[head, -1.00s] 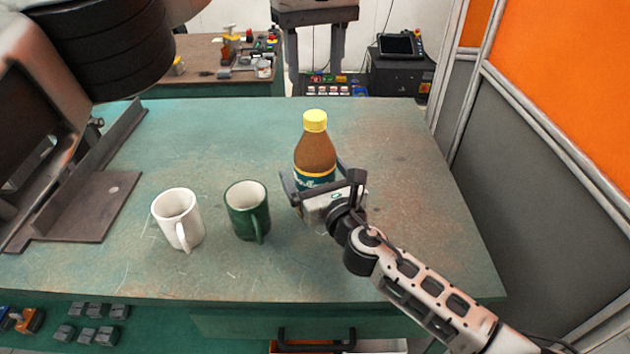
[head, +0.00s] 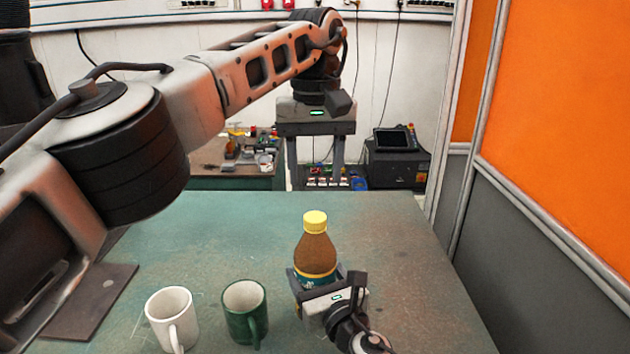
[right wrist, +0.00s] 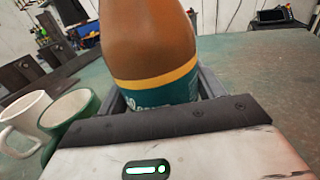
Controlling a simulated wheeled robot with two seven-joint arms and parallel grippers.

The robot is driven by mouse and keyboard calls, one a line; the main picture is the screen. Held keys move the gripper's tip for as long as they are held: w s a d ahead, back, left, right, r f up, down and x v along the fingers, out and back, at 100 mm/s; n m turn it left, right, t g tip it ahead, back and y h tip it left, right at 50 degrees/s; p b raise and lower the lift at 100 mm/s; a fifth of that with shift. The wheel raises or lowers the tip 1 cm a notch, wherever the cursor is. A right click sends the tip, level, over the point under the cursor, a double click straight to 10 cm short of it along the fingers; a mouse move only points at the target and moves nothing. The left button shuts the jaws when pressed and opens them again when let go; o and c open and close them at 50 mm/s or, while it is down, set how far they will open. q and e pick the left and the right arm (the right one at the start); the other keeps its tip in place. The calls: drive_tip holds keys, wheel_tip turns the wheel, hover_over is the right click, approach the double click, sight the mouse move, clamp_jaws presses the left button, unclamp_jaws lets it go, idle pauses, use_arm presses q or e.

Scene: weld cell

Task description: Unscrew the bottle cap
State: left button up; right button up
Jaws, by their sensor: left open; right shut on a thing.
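The brown bottle (head: 316,258) stands upright on the green table with its yellow cap (head: 315,222) on top. My right gripper (head: 318,283) is shut around the lower part of the bottle, at the teal label. The right wrist view shows the bottle (right wrist: 155,50) between its fingers, with the cap out of frame. My left gripper (head: 316,182) hangs pointing down above the cap, its two fingers apart and empty. Its fingertips appear a little above the cap, with a gap; the exact depth is hard to tell.
A white mug (head: 172,318) and a green mug (head: 245,312) stand left of the bottle. A dark metal plate (head: 90,300) lies at the table's left. An orange and grey partition (head: 550,150) stands on the right. The table (head: 400,235) right of the bottle is clear.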

sight(315, 217)
use_arm(q)
drive_tip(key=shift+f+m, duration=0.15)
drive_tip(key=shift+m, duration=0.35)
drive_tip(key=shift+f, duration=3.85)
